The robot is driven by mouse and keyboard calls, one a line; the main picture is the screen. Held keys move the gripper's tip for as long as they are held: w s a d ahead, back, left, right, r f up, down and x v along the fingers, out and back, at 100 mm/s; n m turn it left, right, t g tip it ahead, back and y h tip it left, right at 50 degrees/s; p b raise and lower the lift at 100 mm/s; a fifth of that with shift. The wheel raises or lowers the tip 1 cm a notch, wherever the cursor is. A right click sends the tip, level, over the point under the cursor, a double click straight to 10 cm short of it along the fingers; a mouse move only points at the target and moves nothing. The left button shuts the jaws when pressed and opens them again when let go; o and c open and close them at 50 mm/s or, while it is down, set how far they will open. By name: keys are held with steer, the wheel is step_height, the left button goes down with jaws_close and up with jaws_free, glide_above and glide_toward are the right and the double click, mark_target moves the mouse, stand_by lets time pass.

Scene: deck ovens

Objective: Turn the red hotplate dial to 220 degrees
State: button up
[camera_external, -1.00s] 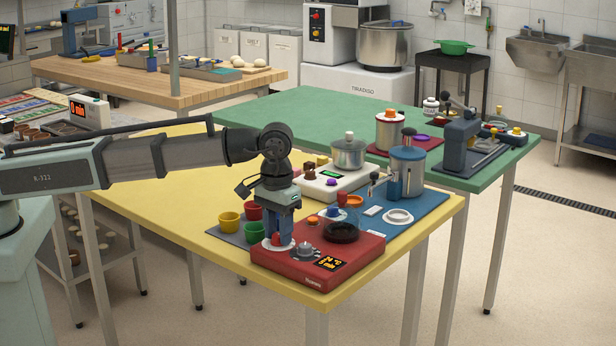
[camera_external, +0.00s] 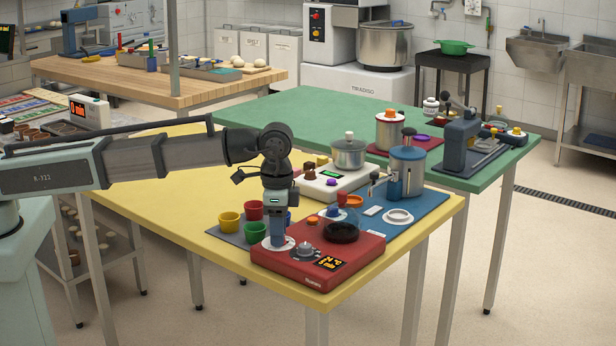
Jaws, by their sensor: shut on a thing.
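The red hotplate (camera_external: 290,272) sits on the near corner of the yellow table, with a round dark plate (camera_external: 342,233) on top and a display with orange characters (camera_external: 331,263), too small to read surely. Its dial with a white round scale (camera_external: 291,245) is at the hotplate's left corner. My gripper (camera_external: 277,242) points straight down over this scale and is shut on the dial's knob. The fingers show edge-on and hide the knob, so its pointer and setting cannot be seen. A smaller grey knob (camera_external: 305,248) stands just right of the fingers, apart from them.
Red, green and yellow cups (camera_external: 229,223) stand on a grey mat close behind and left of my gripper. A white device with a pot (camera_external: 349,152) and a blue mat (camera_external: 425,205) with a blue-grey canister lie behind the hotplate. The yellow table's left part is clear.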

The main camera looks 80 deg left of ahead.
steer(key=shift+m, duration=2.2)
steer(key=o, duration=1)
steer(key=shift+r, duration=0.1)
step_height(320, 180, up, 14)
steer(key=shift+f, duration=0.15)
